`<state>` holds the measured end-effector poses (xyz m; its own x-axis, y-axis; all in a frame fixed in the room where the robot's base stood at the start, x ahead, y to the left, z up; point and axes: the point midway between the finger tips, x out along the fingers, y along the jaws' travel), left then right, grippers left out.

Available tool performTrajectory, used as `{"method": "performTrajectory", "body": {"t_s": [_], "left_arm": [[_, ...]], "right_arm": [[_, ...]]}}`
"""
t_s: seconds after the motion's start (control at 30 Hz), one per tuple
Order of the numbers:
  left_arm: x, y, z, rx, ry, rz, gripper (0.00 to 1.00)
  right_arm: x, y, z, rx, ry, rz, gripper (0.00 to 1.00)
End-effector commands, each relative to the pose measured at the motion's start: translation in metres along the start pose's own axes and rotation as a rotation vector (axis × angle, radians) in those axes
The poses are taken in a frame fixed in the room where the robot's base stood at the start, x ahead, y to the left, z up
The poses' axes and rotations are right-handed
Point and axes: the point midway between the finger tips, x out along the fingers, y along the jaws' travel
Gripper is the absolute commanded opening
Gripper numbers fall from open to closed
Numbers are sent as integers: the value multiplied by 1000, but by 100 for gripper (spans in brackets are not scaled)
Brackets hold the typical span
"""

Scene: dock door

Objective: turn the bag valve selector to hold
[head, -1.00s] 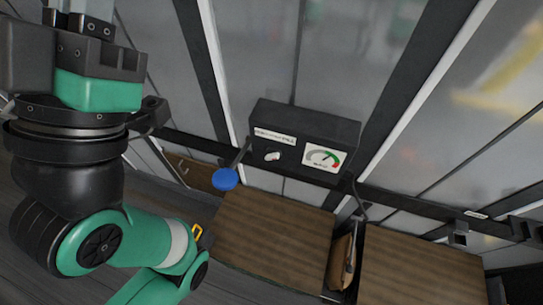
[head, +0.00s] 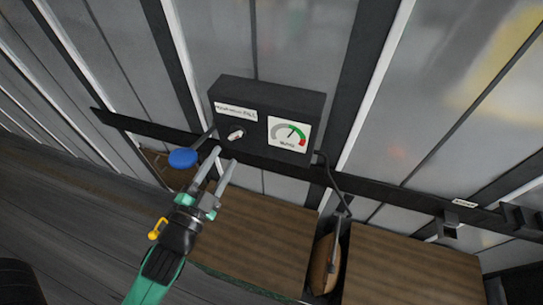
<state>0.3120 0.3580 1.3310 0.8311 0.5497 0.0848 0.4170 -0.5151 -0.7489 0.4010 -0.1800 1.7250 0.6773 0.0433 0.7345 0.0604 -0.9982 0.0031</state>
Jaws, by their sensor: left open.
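The bag valve box (head: 268,118) is a dark box fixed on a black rail, with a white label strip across its upper left face. The selector (head: 236,134) is a small pale knob below that label; its setting is too small to read. A gauge (head: 289,134) with a green and red arc sits to its right. My left gripper (head: 219,163) is open and empty, its two pale fingers pointing up just below the selector, apart from it as far as I can tell. My right gripper is not in view.
A blue round knob (head: 183,158) on a lever sticks out left of the box, close to my left fingers. A brown bag (head: 323,263) stands between two wooden crates (head: 265,240) under the rail. A cable hangs from the box's right side.

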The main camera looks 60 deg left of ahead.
Motion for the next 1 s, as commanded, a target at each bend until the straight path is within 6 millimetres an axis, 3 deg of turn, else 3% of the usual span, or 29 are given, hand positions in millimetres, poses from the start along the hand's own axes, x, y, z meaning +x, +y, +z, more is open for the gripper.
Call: {"method": "performTrajectory", "body": {"t_s": [0.03, 0.13, 0.37, 0.8, 1.0], "left_arm": [[-10, 14, 25, 16, -45, 24, 48], [-19, 22, 45, 28, -89, 42, 48], [-11, 19, 44, 24, -91, 35, 48], [77, 21, 50, 23, -89, 35, 48], [97, 22, 53, 23, -88, 36, 48]], "right_arm": [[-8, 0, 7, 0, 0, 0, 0], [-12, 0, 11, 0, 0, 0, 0], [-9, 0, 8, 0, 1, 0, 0], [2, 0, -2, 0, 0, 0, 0], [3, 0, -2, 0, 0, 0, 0]]}}
